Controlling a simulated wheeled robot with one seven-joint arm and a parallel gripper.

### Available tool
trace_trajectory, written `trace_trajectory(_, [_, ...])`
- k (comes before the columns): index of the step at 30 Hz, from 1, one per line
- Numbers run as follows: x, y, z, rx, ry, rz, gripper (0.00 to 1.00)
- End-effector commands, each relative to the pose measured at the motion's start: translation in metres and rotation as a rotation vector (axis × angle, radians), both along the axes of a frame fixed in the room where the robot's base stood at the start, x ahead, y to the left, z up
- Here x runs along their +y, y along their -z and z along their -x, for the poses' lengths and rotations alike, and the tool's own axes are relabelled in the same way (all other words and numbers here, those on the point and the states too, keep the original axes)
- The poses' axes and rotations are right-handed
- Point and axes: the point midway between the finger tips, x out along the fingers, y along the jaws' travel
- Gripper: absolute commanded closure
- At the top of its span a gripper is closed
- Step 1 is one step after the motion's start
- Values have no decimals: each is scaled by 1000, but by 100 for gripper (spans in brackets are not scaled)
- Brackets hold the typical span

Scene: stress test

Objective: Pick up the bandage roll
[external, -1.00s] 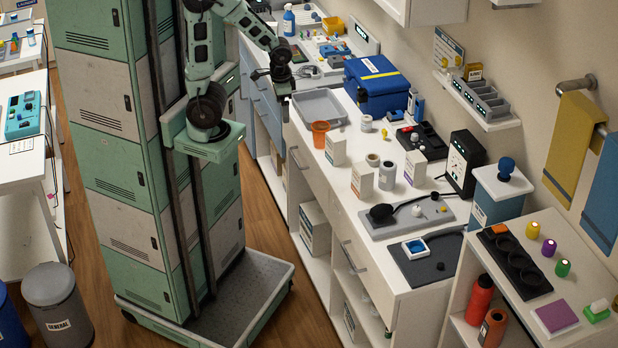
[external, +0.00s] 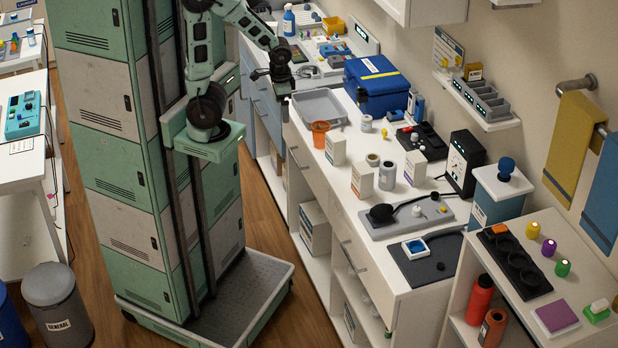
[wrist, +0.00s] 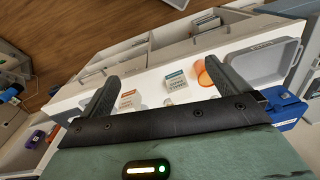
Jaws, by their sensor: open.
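Several small whitish cylinders stand on the white counter (external: 338,190) in the external view. I cannot tell for certain which is the bandage roll. My gripper (external: 282,90) is high, near the counter's left edge by the grey tray, apart from all of these. In the wrist view my gripper (wrist: 168,70) is open and empty, its fingers wide apart. The cartons show beyond the fingers; small pale shapes there are partly hidden by my gripper.
A grey tray (external: 320,107), an orange cup (external: 319,134), white cartons (external: 335,150) and a blue case (external: 378,84) stand on the counter. A black-faced device (external: 463,160) is at the back. The wooden floor in front of the counter is clear.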

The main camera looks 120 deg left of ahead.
Motion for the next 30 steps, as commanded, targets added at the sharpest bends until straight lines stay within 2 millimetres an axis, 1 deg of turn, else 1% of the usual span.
trace_trajectory(2, [0,0,0,0,0,0,0])
trace_trajectory(3, [0,0,0,0,0,0,6])
trace_trajectory(5, [0,0,0,0,0,0,22])
trace_trajectory(6, [0,0,0,0,0,0,33])
trace_trajectory(7, [0,0,0,0,0,0,35])
trace_trajectory(14, [0,0,0,1,1,-1,35])
trace_trajectory(17, [8,5,-1,23,30,-17,35])
trace_trajectory(20, [33,17,-2,98,129,-73,35])
trace_trajectory(22, [61,28,-4,185,245,-134,35])
trace_trajectory(26, [128,50,-16,395,524,-259,35])
trace_trajectory(27, [148,55,-21,463,617,-295,35])
trace_trajectory(29, [178,64,-31,568,756,-342,35])
trace_trajectory(30, [197,70,-40,639,851,-371,35])
